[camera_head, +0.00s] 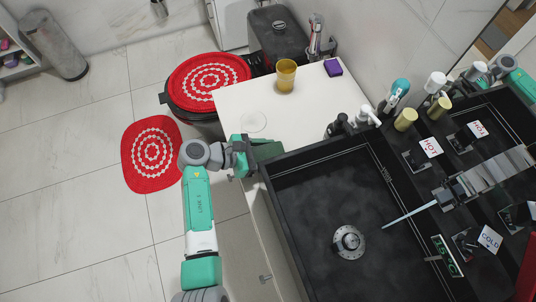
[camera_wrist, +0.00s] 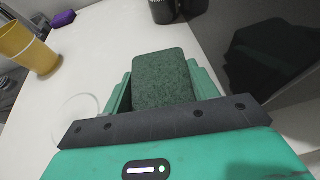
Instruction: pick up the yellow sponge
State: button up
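No yellow surface of a sponge shows in either view. A dark green, speckled, rounded block (camera_wrist: 165,80), which looks like a sponge seen on its scouring face, sits between the fingers of my gripper (camera_wrist: 163,88) in the wrist view. Both fingers lie close along its sides with no clear gap, so my gripper looks shut on it. In the head view my gripper (camera_head: 258,149) is at the white counter's front edge, beside the dark sink. I cannot tell whether the block touches the counter.
The white counter (camera_head: 290,105) holds an amber cup (camera_head: 286,76), a purple block (camera_head: 333,67), a clear round dish (camera_head: 254,121) and dark dispensers (camera_head: 340,124). The black sink (camera_head: 310,200) is to the right. A bin with a red patterned lid (camera_head: 207,78) stands behind left.

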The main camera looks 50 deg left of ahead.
jog(key=shift+c, duration=1.3)
jog(key=shift+r, duration=0.1)
